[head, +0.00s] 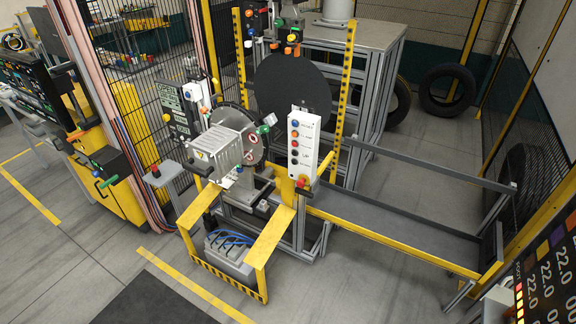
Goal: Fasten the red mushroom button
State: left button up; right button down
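Two red knob-like parts could be the red mushroom button, and I cannot tell which is meant. One small red button (155,171) sits on top of a grey post box left of the clamp machine. Another red part (304,189) is at the lower end of the white control panel (302,145), beside yellow metal. The panel carries a column of coloured buttons. Both red parts are too small to tell whether they are fastened. Neither of my grippers shows in the head view.
The tyre clamp machine (229,146) stands in the middle behind a yellow frame (270,236). A grey trough (400,200) extends right. Mesh fencing (140,70) stands behind. A screen (548,275) fills the lower right corner. Floor in front is clear around a dark mat (160,303).

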aim_at(300, 182)
jog(key=i+j, duration=0.15)
jog(key=i, duration=0.5)
jog(key=i+j, duration=0.1)
jog(key=i, duration=0.5)
jog(key=j+u, duration=0.05)
